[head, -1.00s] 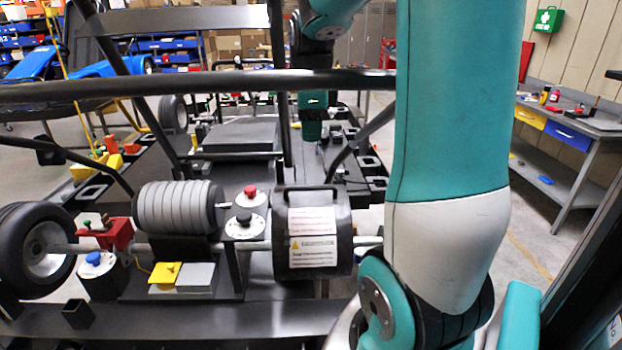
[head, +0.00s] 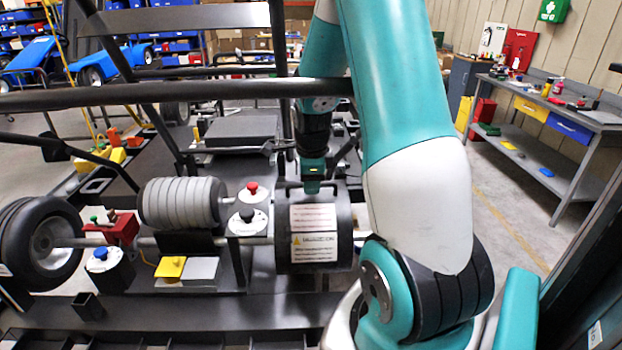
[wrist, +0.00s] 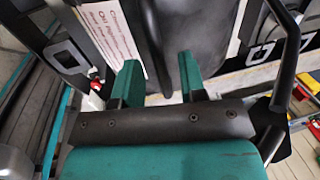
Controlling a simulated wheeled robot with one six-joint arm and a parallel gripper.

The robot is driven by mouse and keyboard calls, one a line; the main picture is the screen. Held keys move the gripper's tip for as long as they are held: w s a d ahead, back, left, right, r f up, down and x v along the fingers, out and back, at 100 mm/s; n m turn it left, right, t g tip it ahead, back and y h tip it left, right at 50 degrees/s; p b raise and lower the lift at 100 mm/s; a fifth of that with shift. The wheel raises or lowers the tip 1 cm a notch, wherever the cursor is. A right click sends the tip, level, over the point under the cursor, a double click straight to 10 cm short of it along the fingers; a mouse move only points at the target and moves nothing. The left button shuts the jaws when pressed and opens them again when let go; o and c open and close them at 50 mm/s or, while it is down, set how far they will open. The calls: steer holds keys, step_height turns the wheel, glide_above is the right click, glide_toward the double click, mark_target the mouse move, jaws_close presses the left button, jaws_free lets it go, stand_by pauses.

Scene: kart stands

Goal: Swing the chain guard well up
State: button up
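The chain guard (head: 283,225) is a dark, rounded cover with white warning labels, standing lowered over the axle. Its bar handle (head: 281,190) runs along the top. My gripper (head: 313,186) points down at the handle, in front of part of it. In the wrist view the two teal fingers of my gripper (wrist: 160,85) are spread apart. A dark bar (wrist: 150,40), seemingly the handle, runs between them, with a gap visible beside it. A label (wrist: 112,35) of the guard shows beyond. Whether a finger touches the bar cannot be told.
A grey ribbed drum (head: 180,203) and red (head: 252,188) and black (head: 246,214) knobs stand left of the guard. A dark frame tube (head: 200,94) crosses above, behind my arm. A wheel (head: 45,245) is at far left. A workbench (head: 550,105) stands at right.

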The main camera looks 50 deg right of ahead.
jaws_close()
steer(key=shift+d+r, duration=0.1)
steer(key=shift+r, duration=0.05)
